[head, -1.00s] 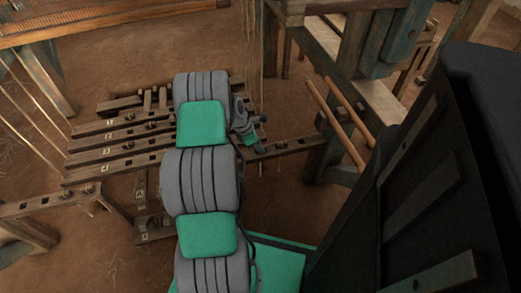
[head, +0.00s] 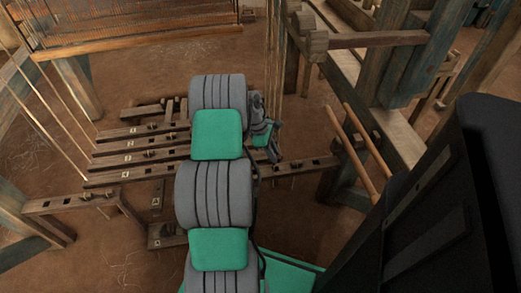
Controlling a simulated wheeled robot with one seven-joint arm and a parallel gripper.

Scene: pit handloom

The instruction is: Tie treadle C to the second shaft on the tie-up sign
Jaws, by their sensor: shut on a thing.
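My gripper (head: 272,154) is at the right end of the treadles, just below the hanging cords (head: 274,60) and beside the crossbar. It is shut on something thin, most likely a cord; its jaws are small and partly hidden. The shafts and the tie-up sign cannot be made out in this view.
A wooden crossbar with holes (head: 302,166) runs right of my gripper to a post. Two slanting light rods (head: 352,150) and the loom's bench frame stand at the right. Taut cords (head: 48,110) run down at the left. Bare earth floor (head: 310,105) lies between.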

